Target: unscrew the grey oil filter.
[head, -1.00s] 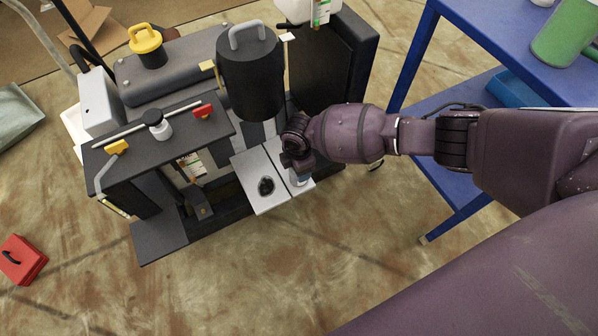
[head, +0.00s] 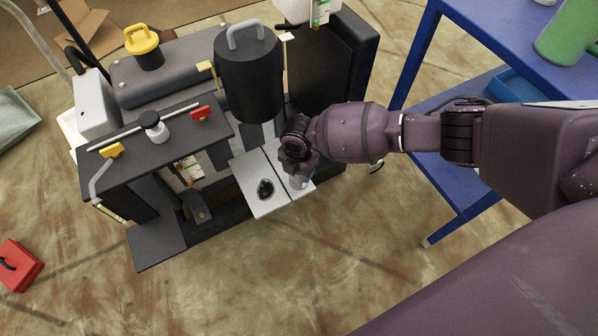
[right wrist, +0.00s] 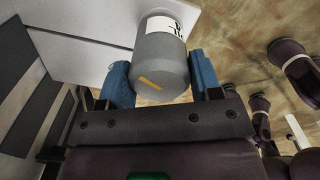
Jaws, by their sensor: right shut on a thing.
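The grey oil filter (right wrist: 161,65) is a grey cylinder with a white label and a short yellow mark on its end. In the right wrist view it sits between the two blue fingertips of my right gripper (right wrist: 160,85), which is shut on it. Its top end meets the light panel (right wrist: 75,50). In the head view only a small part of the filter (head: 299,182) shows under my right gripper (head: 300,172), beside the light panel; the wrist hides most of it. My left gripper is not in view.
A blue shelf cart (head: 415,120) stands at the right under my arm. A red box (head: 20,268) lies on the floor at left. Front floor is clear.

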